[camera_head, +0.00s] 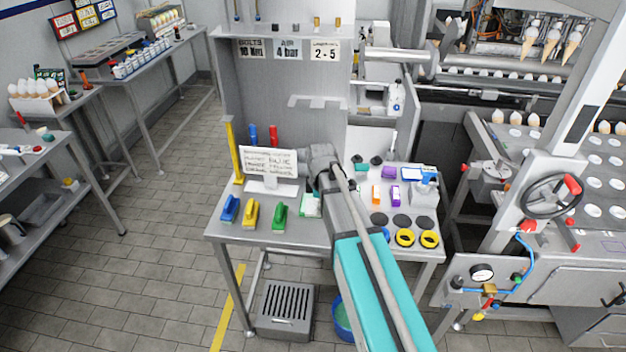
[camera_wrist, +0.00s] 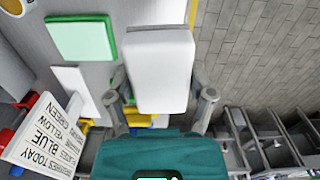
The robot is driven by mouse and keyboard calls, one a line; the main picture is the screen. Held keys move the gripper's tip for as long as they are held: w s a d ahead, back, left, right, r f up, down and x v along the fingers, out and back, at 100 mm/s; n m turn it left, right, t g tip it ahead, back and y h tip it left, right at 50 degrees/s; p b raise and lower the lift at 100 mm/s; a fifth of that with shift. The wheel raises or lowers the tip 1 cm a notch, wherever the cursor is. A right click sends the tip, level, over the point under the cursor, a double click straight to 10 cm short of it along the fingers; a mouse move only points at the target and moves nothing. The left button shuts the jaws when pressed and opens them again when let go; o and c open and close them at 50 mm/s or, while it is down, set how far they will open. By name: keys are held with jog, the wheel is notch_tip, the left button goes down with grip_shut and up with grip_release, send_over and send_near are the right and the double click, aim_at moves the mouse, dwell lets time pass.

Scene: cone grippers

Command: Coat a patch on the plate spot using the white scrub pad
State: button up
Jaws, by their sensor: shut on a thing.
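My gripper (camera_wrist: 160,88) is shut on a white block-shaped pad (camera_wrist: 160,55), one finger on each side of it in the wrist view. The pad is held over the table and partly covers what lies below. A white, green-edged flat piece (camera_wrist: 82,38) lies on the table to the left of the held pad in the wrist view; it also shows in the head view (camera_head: 311,205). I cannot tell for certain which mark is the plate spot. In the head view my arm hides the gripper tips and the held pad.
A handwritten sign (camera_head: 268,163) stands on the table (camera_head: 330,240). Dark discs (camera_head: 401,221) and yellow rings (camera_head: 405,238) are on the right. The sign also shows in the wrist view (camera_wrist: 42,135).

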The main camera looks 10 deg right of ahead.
jog(key=shift+w+d, duration=0.15)
jog(key=shift+w, duration=0.05)
dwell(0.3)
jog(key=shift+w, duration=0.15)
jog(key=w+f+b, duration=0.1)
jog(key=w, duration=0.3)
jog(key=w+f+b, duration=0.1)
jog(key=w, duration=0.4)
jog(key=w+f+b, duration=0.1)
jog(key=w, duration=0.3)
jog(key=shift+w+d+f, duration=0.1)
jog(key=shift+w, duration=0.1)
jog(key=shift+f, duration=0.1)
notch_tip(320, 180, down, 6)
jog(key=b, duration=0.6)
jog(key=shift+s+f+b, duration=0.1)
jog(key=shift+f+b, duration=0.35)
jog(key=shift+b, duration=0.25)
dwell(2.6)
jog(key=shift+r, duration=0.15)
jog(key=shift+r+p, duration=3.4)
jog(key=shift+p, duration=0.15)
